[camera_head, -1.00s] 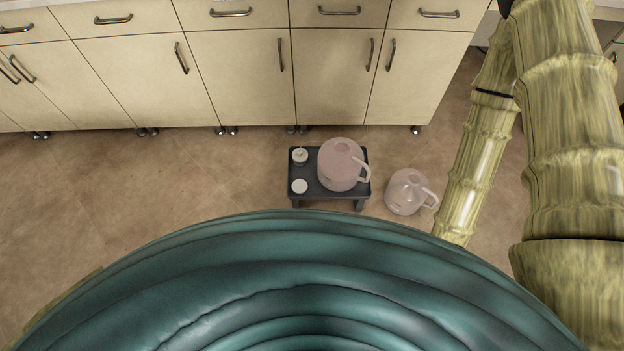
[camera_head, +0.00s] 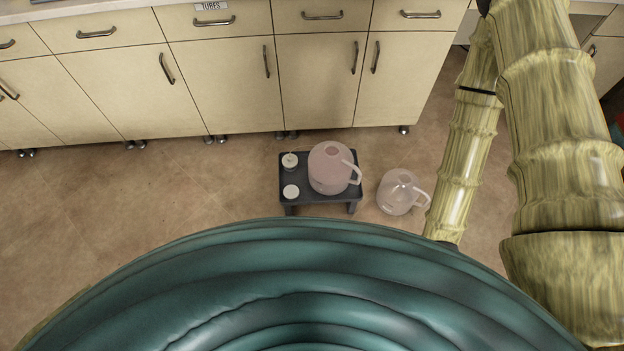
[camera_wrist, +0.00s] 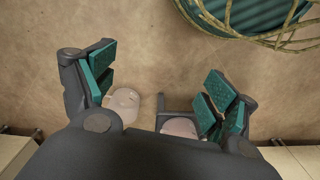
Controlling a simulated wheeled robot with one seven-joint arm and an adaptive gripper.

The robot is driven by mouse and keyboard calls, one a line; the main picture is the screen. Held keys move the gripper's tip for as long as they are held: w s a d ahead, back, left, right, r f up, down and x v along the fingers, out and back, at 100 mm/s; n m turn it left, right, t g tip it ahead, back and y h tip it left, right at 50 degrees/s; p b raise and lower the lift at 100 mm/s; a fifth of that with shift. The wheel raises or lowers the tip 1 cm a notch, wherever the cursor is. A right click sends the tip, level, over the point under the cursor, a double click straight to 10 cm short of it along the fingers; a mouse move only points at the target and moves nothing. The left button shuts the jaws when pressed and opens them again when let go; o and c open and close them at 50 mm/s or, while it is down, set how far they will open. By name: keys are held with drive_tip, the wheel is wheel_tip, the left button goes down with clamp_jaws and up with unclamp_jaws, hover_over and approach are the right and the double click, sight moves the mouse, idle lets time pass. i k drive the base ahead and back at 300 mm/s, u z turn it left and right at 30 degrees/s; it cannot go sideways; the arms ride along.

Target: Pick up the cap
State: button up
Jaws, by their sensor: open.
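A flat white round piece that looks like the cap (camera_head: 291,191) lies on the front left of a small dark table (camera_head: 314,199). A second white round piece with a small knob (camera_head: 289,161) sits behind it. A pinkish jug (camera_head: 330,170) stands on the right of the same table. My gripper (camera_wrist: 158,75) is open and empty, with its teal finger pads wide apart, above the floor. In the wrist view the table (camera_wrist: 173,121) and pinkish jug (camera_wrist: 180,127) show low between the fingers; the right finger covers the table's other side, and I cannot make out the cap.
Cream cabinets (camera_head: 225,85) line the back. The floor left of the table is clear.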

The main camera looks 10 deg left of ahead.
sight(291, 192)
drive_tip(key=u, duration=0.05)
drive_tip(key=k, duration=0.5)
drive_tip(key=u, duration=1.95)
drive_tip(key=i, duration=1)
drive_tip(key=z, duration=1.7)
